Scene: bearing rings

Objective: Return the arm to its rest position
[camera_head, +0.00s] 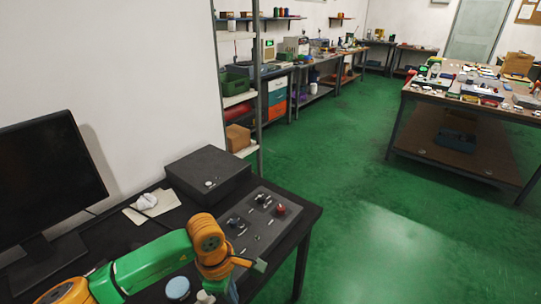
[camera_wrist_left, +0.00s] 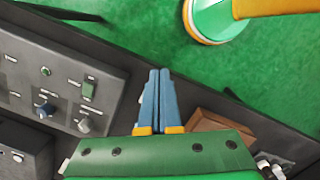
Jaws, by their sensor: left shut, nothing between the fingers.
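My left arm, green and orange, comes in from the lower left in the head view and reaches over the dark table (camera_head: 110,240). In the left wrist view my left gripper (camera_wrist_left: 159,72) has its two blue fingers pressed together with nothing between them. Its fingertips are over the table's edge region, near the green floor and apart from the control panel (camera_wrist_left: 62,85). The same panel lies on the table in the head view (camera_head: 262,238), just beyond the arm's orange wrist. My right gripper is in neither view.
A black monitor (camera_head: 45,180) stands at the left. A dark box (camera_head: 208,172) sits behind the panel. A jar with a blue lid (camera_head: 177,288) is close beside the arm. A brown block (camera_wrist_left: 208,122) shows beside the fingers. Green floor (camera_head: 365,240) lies open to the right.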

